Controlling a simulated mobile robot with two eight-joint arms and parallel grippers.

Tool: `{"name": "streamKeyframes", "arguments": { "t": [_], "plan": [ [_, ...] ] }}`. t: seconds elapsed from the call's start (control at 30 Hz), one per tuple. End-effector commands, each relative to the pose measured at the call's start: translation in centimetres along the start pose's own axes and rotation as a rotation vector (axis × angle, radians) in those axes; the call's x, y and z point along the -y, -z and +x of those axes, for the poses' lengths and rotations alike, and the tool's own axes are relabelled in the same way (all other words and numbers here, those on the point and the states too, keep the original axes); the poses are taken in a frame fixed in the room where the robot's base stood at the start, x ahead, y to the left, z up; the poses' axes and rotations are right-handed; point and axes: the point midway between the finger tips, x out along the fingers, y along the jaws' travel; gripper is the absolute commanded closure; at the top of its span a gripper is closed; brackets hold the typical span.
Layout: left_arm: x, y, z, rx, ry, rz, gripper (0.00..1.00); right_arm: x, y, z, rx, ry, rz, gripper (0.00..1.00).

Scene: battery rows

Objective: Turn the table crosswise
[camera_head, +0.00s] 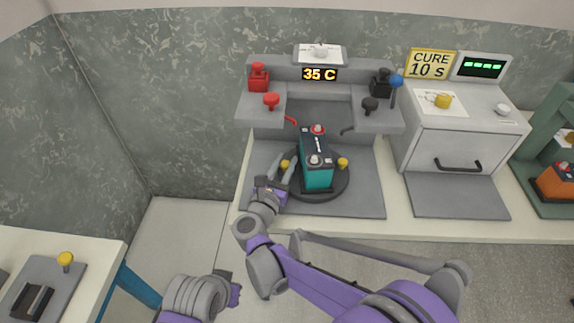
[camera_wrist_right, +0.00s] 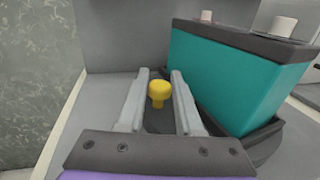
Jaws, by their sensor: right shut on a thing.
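The dark round turntable (camera_head: 341,183) lies on a grey plate in the middle of the bench. A teal battery (camera_head: 318,176) with a black top stands on it, its long side running roughly near to far. Yellow knobs stand at its left (camera_head: 284,164) and right (camera_head: 343,162) rim. My right gripper (camera_head: 284,168) is at the left knob. In the right wrist view its fingers are on either side of this yellow knob (camera_wrist_right: 158,93), with the battery (camera_wrist_right: 235,75) close on the right. My left gripper (camera_head: 232,288) is low, away from the bench; its fingers are unclear.
Behind the turntable is a grey station with red clamps (camera_head: 258,78), black clamps (camera_head: 380,82) and a "35 C" display (camera_head: 319,74). A cure oven (camera_head: 455,135) stands right. An orange battery (camera_head: 556,183) is at the far right. A side table (camera_head: 95,245) is lower left.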

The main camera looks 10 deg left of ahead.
Motion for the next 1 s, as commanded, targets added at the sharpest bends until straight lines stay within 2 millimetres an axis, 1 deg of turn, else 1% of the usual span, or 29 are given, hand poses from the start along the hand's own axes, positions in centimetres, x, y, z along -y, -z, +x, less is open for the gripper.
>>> {"name": "streamKeyframes", "arguments": {
  "t": [0.4, 0.97, 1.0],
  "plan": [
    [0.0, 0.11, -0.28, -0.001, 0.0, 0.0, 1.0, -0.38, -0.04, 0.82, 0.0, 0.105, 0.0, 1.0],
    [0.0, 0.12, -0.3, -0.001, 0.0, 0.0, 1.0, -0.37, -0.06, 0.96, 0.001, 0.122, 0.0, 1.0],
    [0.0, 0.12, -0.3, -0.001, 0.0, 0.0, 1.0, -0.37, -0.06, 0.96, 0.001, 0.122, 0.0, 0.64]
  ]
}}
